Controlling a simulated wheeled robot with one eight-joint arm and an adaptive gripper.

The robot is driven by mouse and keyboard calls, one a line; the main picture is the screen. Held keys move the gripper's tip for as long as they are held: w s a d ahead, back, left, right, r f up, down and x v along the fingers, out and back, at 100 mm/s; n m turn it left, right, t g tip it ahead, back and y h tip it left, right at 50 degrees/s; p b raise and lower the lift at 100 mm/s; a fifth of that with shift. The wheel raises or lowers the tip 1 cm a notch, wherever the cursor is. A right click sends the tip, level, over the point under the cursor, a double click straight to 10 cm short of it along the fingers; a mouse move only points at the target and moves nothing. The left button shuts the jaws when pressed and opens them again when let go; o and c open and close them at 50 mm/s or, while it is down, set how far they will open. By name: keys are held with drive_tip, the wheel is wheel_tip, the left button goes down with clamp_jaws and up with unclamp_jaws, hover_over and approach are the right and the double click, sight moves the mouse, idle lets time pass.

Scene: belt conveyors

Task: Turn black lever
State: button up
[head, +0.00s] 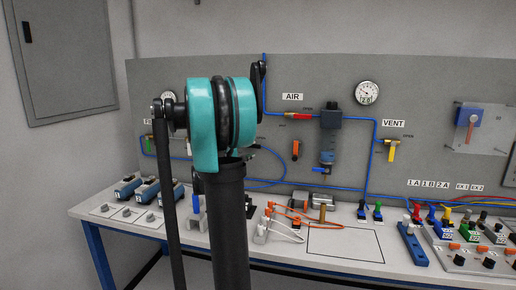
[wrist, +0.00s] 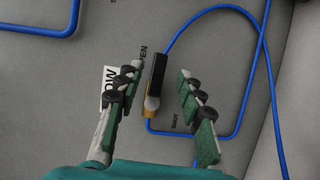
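The black lever (wrist: 158,72) is in the wrist view, set on a brass valve body (wrist: 151,104) on the grey panel. A blue tube runs from the valve. My gripper (wrist: 162,70) is open, with one green-padded finger on each side of the lever in the picture. I see gaps between the lever and both fingers; the depth between them is hard to judge. "OPEN" and "SHUT" marks are by the valve, and the left finger covers part of a white label (wrist: 107,75). In the head view I cannot make out the black lever or my fingers behind my arm.
Blue tubes (wrist: 224,8) cross the panel around the valve. In the head view, red (head: 298,116), orange (head: 295,149) and yellow (head: 391,150) valve levers are farther right. The bench (head: 345,242) below holds blocks, cables and fittings.

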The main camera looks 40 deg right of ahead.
sight(258, 147)
drive_tip(key=x, duration=0.6)
drive_tip(key=shift+d, duration=0.15)
clamp_jaws()
